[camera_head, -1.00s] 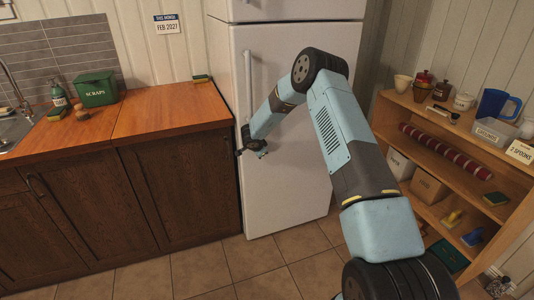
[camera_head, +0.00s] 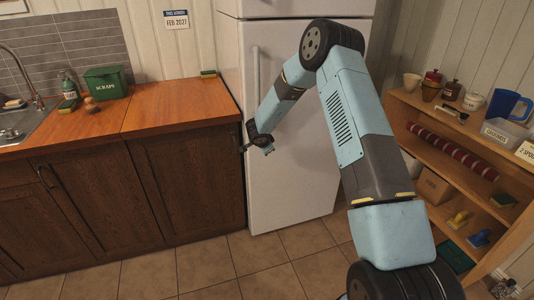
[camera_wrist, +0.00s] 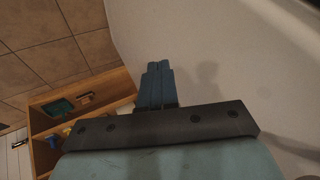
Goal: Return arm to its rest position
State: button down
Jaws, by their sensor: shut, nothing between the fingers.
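My arm is bent in front of the white fridge (camera_head: 300,90). In the head view my gripper (camera_head: 268,149) hangs in front of the fridge door, to the right of the counter's end. In the wrist view my gripper (camera_wrist: 158,64) shows with its fingers together and nothing between them. The pale fridge door (camera_wrist: 230,50) fills the right of the wrist view, with a faint shadow on it. Whether the gripper touches the door cannot be told.
A wooden counter (camera_head: 180,100) with a green scraps bin (camera_head: 105,83) stands at left. Tiled floor (camera_head: 205,265) lies clear in front.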

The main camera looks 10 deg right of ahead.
jog(key=s+a+r+n+t+y, duration=0.1)
jog(key=s+r+n+y, duration=0.1)
jog(key=r, duration=0.9)
jog(key=s+a+r+n+t+y, duration=0.1)
jog(key=s+r+n+t, duration=0.1)
jog(key=r, duration=0.9)
jog(key=s+r+n+y, duration=0.3)
jog(key=s+r+n, duration=0.1)
jog(key=s+r, duration=0.8)
jog(key=s+d+r+n+g, duration=0.15)
jog(key=s+r, duration=0.25)
jog(key=s, duration=0.4)
jog(key=s+d+r+n, duration=0.2)
jog(key=s+d+r, duration=0.15)
jog(key=s, duration=0.45)
jog(key=s+d+n+g+h, duration=0.1)
jog(key=s+d, duration=0.3)
jog(key=s, duration=0.7)
jog(key=s+d+g+h, duration=0.1)
jog(key=s+d, duration=0.3)
jog(key=s, duration=0.7)
jog(key=shift+s+d+f+n+g+h, duration=0.15)
jog(key=shift+d+f+n+g+h, duration=0.2)
jog(key=shift+h, duration=0.25)
